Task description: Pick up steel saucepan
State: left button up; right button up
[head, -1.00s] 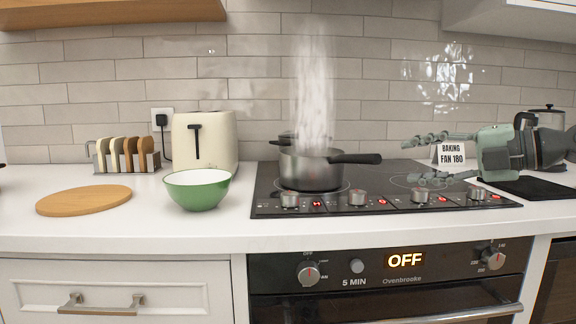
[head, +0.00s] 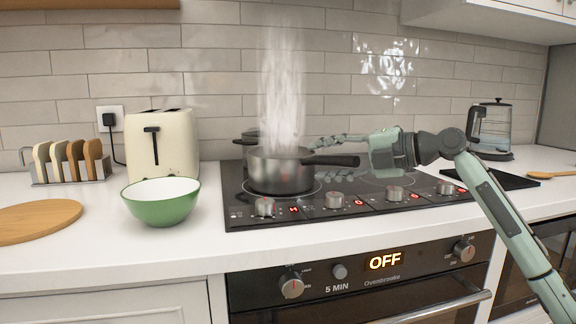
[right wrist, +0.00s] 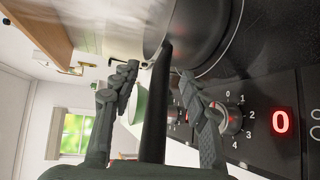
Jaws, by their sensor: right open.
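The steel saucepan (head: 283,176) stands on the front left ring of the black hob, with steam rising above it. Its black handle (head: 338,161) points right, toward my right gripper (head: 318,149). The gripper reaches in from the right with its fingers alongside the handle. In the right wrist view, the open fingers (right wrist: 158,78) lie on either side of the handle (right wrist: 153,125), with gaps visible between them and it. My left gripper is not in view.
A second dark pot (head: 248,137) stands behind the saucepan. The green bowl (head: 161,207), cream toaster (head: 162,155) and toast rack (head: 68,170) are left of the hob (head: 234,206). A glass kettle (head: 490,130) stands at the right. Hob knobs (head: 334,200) line the front.

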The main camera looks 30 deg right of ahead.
jog(key=shift+w+a+f, duration=0.1)
jog(key=shift+w+a, duration=0.15)
jog(key=shift+w, duration=0.15)
grip_shut()
jog(key=shift+d+r, duration=0.1)
jog(key=shift+r, duration=0.25)
